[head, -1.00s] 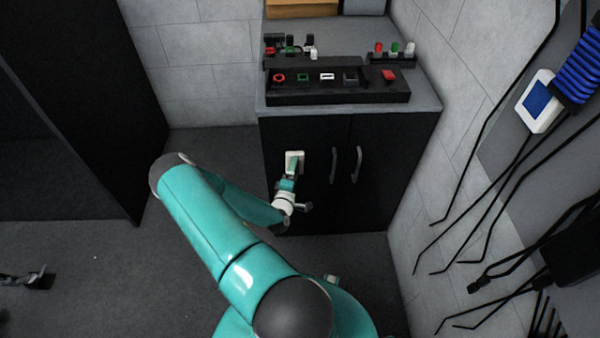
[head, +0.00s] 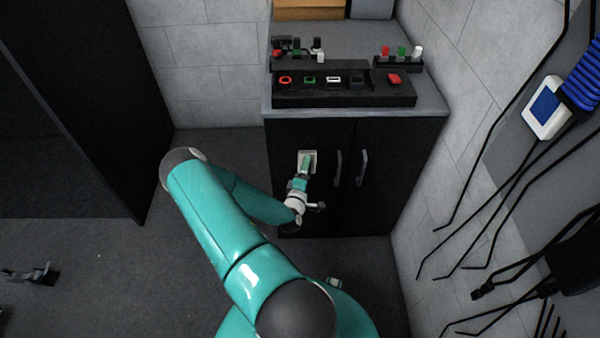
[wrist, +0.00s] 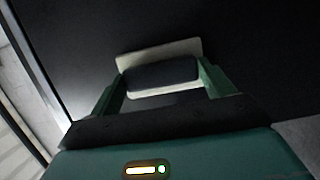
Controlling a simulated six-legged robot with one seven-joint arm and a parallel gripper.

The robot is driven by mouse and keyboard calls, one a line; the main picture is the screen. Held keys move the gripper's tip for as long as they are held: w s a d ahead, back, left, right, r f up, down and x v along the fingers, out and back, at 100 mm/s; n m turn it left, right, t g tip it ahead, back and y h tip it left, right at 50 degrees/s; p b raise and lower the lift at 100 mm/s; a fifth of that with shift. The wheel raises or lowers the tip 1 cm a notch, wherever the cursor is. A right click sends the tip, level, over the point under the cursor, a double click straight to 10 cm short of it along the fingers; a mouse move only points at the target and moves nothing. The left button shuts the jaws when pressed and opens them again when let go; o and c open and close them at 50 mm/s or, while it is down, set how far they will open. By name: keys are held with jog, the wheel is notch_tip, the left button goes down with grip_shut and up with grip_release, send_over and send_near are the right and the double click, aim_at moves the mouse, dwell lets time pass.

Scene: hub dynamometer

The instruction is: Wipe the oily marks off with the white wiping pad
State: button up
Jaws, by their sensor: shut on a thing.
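The white wiping pad (head: 313,155) is in front of the left black cabinet door (head: 285,205), left of the door handles. My gripper (head: 304,171) is shut on the pad. In the wrist view the pad (wrist: 185,48) shows as a pale plate with a dark grip block between the two green fingers of my gripper (wrist: 160,75). The pad is at or very near the dark door face; I cannot tell whether it touches. No oily marks can be made out on the dark surface; any under the pad are hidden.
Two door handles (head: 338,168) stick out just right of the pad. A control panel with buttons (head: 345,98) sits on the cabinet top. A brick wall with hanging black cables (head: 470,200) is at right. The floor (head: 110,265) at left is mostly clear.

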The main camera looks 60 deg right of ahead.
jog(key=shift+s+d+r, duration=0.1)
jog(key=shift+s+d, duration=0.5)
jog(key=shift+s, duration=0.35)
jog(key=shift+s+d, duration=0.6)
jog(key=shift+s, duration=0.3)
jog(key=shift+c, duration=0.3)
jog(key=s+a, duration=0.2)
jog(key=a, duration=0.3)
jog(key=shift+s+a, duration=0.25)
jog(key=shift+s, duration=0.15)
jog(key=shift+s+a, duration=0.35)
jog(key=shift+a, duration=0.35)
jog(key=shift+s+a, duration=0.35)
jog(key=shift+a, duration=0.3)
